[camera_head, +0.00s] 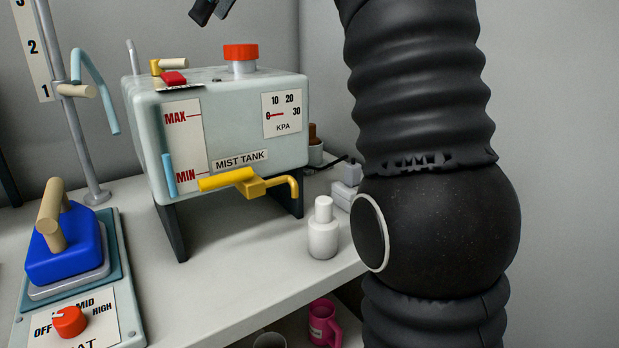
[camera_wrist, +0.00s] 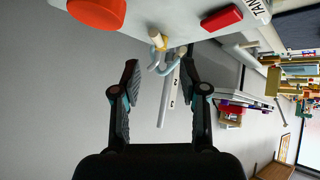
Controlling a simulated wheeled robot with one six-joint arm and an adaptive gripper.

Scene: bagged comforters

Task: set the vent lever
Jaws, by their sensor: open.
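The pale green mist tank (camera_head: 225,110) stands on dark legs on the counter. On its top left is a small brass fitting with a tan handle (camera_head: 172,63), which looks like the vent lever. Beside it is a red block (camera_head: 174,78). In the wrist view the tan handle and brass collar (camera_wrist: 157,38) show ahead, between and beyond the fingertips, with the red block (camera_wrist: 222,18) to the right. My gripper (camera_head: 210,12) is at the top edge of the head view, above the tank. In the wrist view my gripper (camera_wrist: 158,62) is open and empty, apart from the handle.
A red-orange cap (camera_head: 240,55) rises from the tank top. A yellow valve (camera_head: 250,184) is on its front. A metal stand with a light blue hook (camera_head: 98,85) is left. A white bottle (camera_head: 323,230) and blue press (camera_head: 65,245) stand on the counter (camera_head: 225,285).

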